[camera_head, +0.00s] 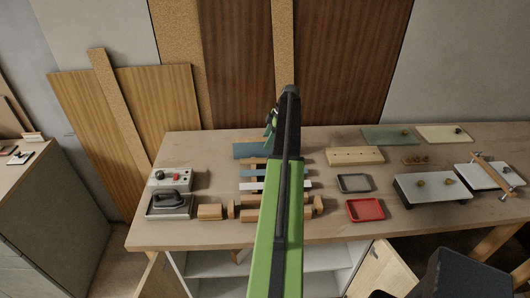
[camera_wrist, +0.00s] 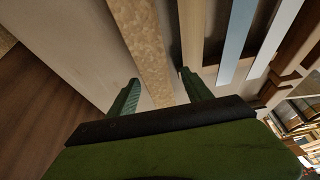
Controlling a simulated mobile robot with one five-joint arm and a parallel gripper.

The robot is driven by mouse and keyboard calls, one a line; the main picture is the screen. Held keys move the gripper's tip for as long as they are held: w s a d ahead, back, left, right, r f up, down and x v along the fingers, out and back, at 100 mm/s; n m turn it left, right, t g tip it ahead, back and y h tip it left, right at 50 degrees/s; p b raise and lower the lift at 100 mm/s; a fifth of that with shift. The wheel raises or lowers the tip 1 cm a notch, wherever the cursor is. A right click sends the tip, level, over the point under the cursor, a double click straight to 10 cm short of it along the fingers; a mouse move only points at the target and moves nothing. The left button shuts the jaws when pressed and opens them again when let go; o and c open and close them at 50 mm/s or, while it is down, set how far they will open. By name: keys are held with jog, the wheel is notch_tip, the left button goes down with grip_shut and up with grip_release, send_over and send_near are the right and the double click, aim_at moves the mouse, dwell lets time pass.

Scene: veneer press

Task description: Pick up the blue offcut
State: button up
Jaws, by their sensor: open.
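Two blue pieces lie on the bench left of my arm in the head view: a darker blue piece (camera_head: 247,151) at the back and a light blue strip (camera_head: 250,173) in front of it. I cannot tell which is the blue offcut. My arm hides the right part of these pieces. A light blue strip (camera_wrist: 237,40) also shows in the wrist view, right of and beyond my fingers. My gripper (camera_wrist: 160,92) is open with nothing between its fingers. In the head view my gripper (camera_head: 271,122) is raised near the back of the bench, above and apart from the pieces.
A white strip (camera_head: 249,186) and wooden blocks (camera_head: 210,212) lie in front of the blue strip. An iron (camera_head: 170,203) and a control box (camera_head: 172,177) stand left. A grey tray (camera_head: 354,183) and red tray (camera_head: 365,210) lie right. Tall panels (camera_head: 340,60) stand behind the bench.

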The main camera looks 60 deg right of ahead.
aim_at(262, 146)
jog(key=b+x, duration=0.4)
jog(key=x, duration=0.1)
jog(key=shift+w+f, duration=0.1)
jog(key=shift+w, duration=0.2)
jog(key=shift+r, duration=0.25)
grip_shut()
dwell(0.7)
